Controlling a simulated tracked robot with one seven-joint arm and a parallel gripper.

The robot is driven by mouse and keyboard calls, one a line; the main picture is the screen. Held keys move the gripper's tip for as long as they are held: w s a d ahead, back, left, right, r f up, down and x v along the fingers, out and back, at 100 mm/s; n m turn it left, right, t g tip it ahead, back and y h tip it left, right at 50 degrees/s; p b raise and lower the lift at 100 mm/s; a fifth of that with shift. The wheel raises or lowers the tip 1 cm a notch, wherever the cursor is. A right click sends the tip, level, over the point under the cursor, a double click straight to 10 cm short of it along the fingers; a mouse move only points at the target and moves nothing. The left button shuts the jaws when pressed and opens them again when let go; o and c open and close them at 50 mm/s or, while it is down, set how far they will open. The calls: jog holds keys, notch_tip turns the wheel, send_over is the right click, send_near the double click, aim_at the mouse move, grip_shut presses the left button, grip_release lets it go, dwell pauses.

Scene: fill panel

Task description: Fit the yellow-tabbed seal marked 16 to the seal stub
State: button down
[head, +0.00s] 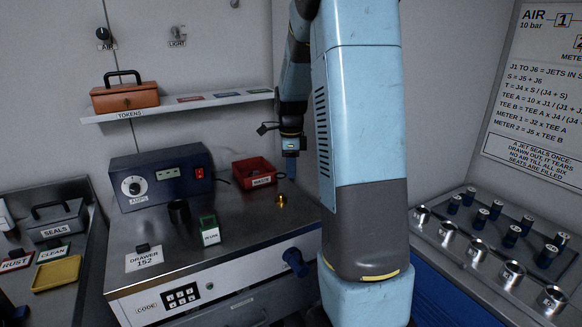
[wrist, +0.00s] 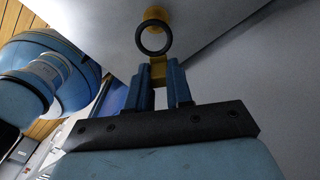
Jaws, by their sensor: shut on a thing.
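My gripper (wrist: 159,68) is shut on the yellow tab (wrist: 158,74) of a seal. The seal's black ring (wrist: 154,38) stands out beyond the fingertips in the wrist view, and no number on it is readable. A yellow-brass stub (wrist: 158,16) shows just behind the ring's upper edge; I cannot tell whether they touch. In the head view my gripper (head: 290,172) points down above the back right of the steel bench. The brass stub (head: 282,200) stands on the bench below it. The seal is too small to make out there.
A red bin (head: 254,173) stands close left of my gripper. The token shelf (head: 180,106) is on the wall above. Metal cylinders (head: 480,248) fill the right bench.

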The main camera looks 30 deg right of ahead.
jog(key=shift+f, duration=2.65)
jog(key=shift+f, duration=1.55)
jog(key=c, duration=0.9)
grip_release()
jog(key=shift+c, duration=0.2)
notch_tip(320, 180, up, 14)
jog(key=shift+f, duration=0.15)
